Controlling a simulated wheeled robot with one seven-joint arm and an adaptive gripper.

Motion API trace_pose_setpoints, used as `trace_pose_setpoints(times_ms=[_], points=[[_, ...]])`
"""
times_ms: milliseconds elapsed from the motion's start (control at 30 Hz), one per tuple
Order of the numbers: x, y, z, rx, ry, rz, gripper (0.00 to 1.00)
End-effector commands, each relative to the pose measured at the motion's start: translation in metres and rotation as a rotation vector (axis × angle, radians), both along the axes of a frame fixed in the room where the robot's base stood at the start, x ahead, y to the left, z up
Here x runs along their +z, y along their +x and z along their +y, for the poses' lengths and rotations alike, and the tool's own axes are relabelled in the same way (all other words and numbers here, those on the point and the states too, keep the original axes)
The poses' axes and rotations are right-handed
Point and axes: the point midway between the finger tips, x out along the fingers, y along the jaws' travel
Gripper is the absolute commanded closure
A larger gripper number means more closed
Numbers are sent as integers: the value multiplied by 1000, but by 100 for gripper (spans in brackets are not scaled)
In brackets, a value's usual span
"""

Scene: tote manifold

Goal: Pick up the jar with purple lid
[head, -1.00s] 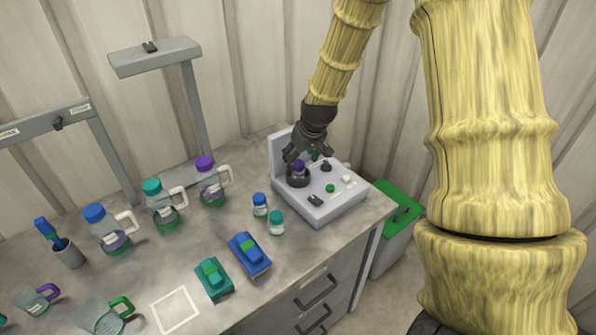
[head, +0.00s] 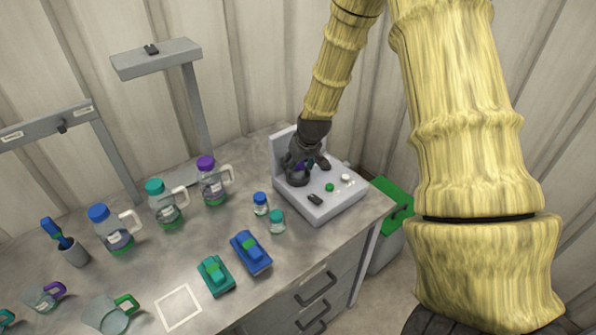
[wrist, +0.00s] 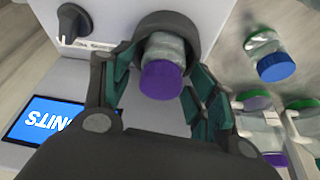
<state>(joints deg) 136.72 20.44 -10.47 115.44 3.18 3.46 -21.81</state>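The jar with the purple lid (wrist: 161,80) sits in a dark round holder (wrist: 205,25) on a light grey device (head: 325,207). In the wrist view its clear body shows between the lid and the holder. In the head view my gripper (head: 300,168) covers most of the jar, with only a bit of purple (head: 301,168) showing. My gripper (wrist: 162,68) is open around the jar, one teal-padded finger on each side. Small gaps show between the pads and the lid.
Small jars with a blue lid (head: 260,198) and a teal lid (head: 277,216) stand left of the device. Handled jugs, including one with a purple lid (head: 206,163), stand farther left. The device's upright back panel (head: 283,150) and knob (wrist: 72,22) are close to my gripper.

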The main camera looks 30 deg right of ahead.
Motion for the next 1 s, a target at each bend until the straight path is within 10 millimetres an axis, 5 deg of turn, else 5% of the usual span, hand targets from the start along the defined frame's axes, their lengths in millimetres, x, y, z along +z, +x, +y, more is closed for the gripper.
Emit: trace_pose_setpoints(times_ms=[200,633,1000], points=[[0,0,0,0,0,0,83],[5,1,0,0,0,-2,83],[34,-3,4,2,-1,-1,83]])
